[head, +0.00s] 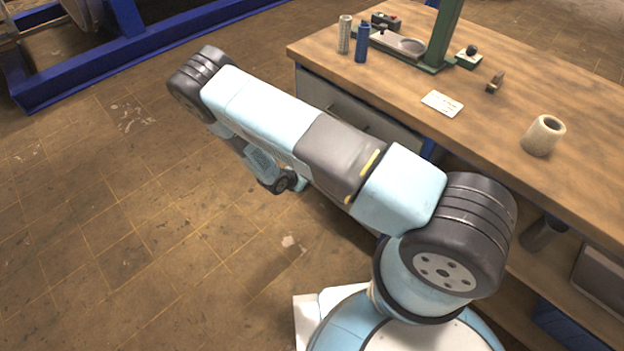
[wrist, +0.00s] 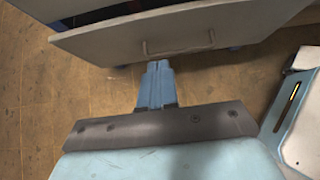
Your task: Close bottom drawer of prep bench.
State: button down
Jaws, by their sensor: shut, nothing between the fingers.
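The wooden-topped prep bench (head: 480,88) stands at the right in the head view, with a grey drawer front (head: 343,110) under its left end. My arm hides the lower part of the drawer unit there. In the wrist view a pale grey drawer front (wrist: 110,44) with a thin bar handle (wrist: 180,51) crosses the top. It appears to stand out from the darker unit behind it; I take it for the bottom drawer.
On the bench top are a blue bottle (head: 362,42), a white card (head: 442,104), a pale cup (head: 543,135) and a green stand (head: 444,35). A blue frame (head: 110,58) lies at the back left. The tiled floor (head: 120,230) at left is clear.

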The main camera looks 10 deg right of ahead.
jog(key=w+a+n, duration=0.4)
jog(key=n, duration=1.4)
jog(key=w+d+r+x, duration=0.1)
jog(key=r+x, duration=0.1)
jog(key=x, duration=1.1)
jog(key=shift+d, duration=0.25)
jog(key=shift+f, duration=0.1)
jog(key=shift+w, duration=0.15)
